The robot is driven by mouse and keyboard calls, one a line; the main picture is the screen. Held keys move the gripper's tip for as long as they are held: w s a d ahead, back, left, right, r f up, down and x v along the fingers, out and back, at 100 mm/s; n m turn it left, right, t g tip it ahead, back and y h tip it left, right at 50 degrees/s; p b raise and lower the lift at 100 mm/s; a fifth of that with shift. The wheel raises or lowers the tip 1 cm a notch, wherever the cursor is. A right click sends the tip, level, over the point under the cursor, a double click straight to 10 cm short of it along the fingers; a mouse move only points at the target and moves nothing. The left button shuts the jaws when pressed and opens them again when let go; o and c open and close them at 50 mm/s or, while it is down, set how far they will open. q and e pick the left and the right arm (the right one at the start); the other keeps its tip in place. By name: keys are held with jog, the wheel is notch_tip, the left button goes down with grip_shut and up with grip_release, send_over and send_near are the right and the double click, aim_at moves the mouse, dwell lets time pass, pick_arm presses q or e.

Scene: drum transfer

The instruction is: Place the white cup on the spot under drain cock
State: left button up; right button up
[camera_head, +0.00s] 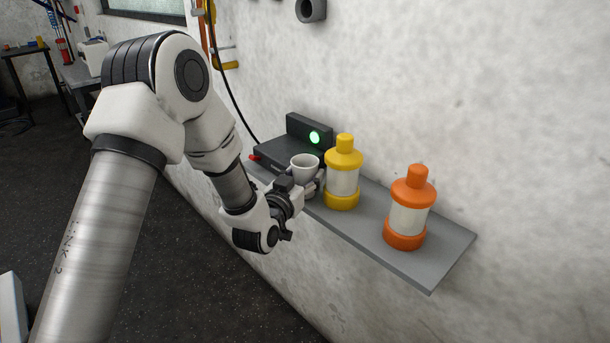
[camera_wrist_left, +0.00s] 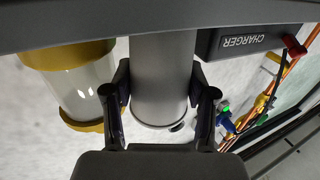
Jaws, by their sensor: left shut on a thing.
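The white cup (camera_head: 305,166) is upright at the shelf, between the charger and the yellow bottle. My left gripper (camera_head: 309,187) is shut on it, with a finger on each side. In the left wrist view the cup (camera_wrist_left: 160,85) fills the space between the fingers of my left gripper (camera_wrist_left: 162,108). I cannot tell whether the cup's base touches the shelf. I cannot clearly make out the drain cock or the spot under it. My right gripper is not in view.
The grey shelf (camera_head: 365,228) juts from the wall. The yellow bottle (camera_head: 343,173) stands close right of the cup, and an orange bottle (camera_head: 409,207) stands farther right. The black charger (camera_head: 283,150) with a green light is behind left. Orange pipes (camera_wrist_left: 285,75) show in the wrist view.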

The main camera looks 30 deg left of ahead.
pick_arm(q)
jog(key=shift+s, duration=0.15)
jog(key=o, duration=0.6)
jog(key=shift+f, duration=0.15)
jog(key=shift+c, duration=0.2)
jog(key=shift+o, duration=0.4)
